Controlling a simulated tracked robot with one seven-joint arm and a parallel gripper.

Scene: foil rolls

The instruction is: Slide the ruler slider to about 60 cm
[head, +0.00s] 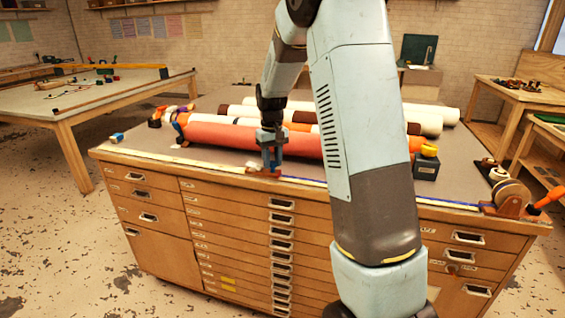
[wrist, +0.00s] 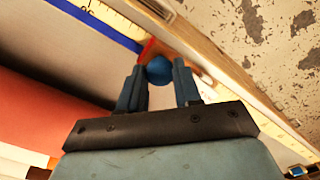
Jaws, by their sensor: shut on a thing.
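The ruler (head: 205,164) runs along the front edge of the cabinet top, with a blue strip to the right of the slider. The slider (head: 262,171) is a small orange-brown block on it, under my gripper (head: 270,158). In the wrist view my gripper (wrist: 158,75) has its two fingers on either side of the slider's blue round knob (wrist: 159,70), shut on it. A red pointer (wrist: 148,48) shows beside the knob. The ruler's pale scale (wrist: 108,14) shows at the top left; its numbers are too cut off to read surely.
Foil and paper rolls lie behind the ruler, a red one (head: 255,138) nearest. A dark box (head: 426,167) stands at the right. A wooden wheel (head: 511,198) and an orange-handled tool (head: 546,200) are at the right front corner. My arm hides part of the top.

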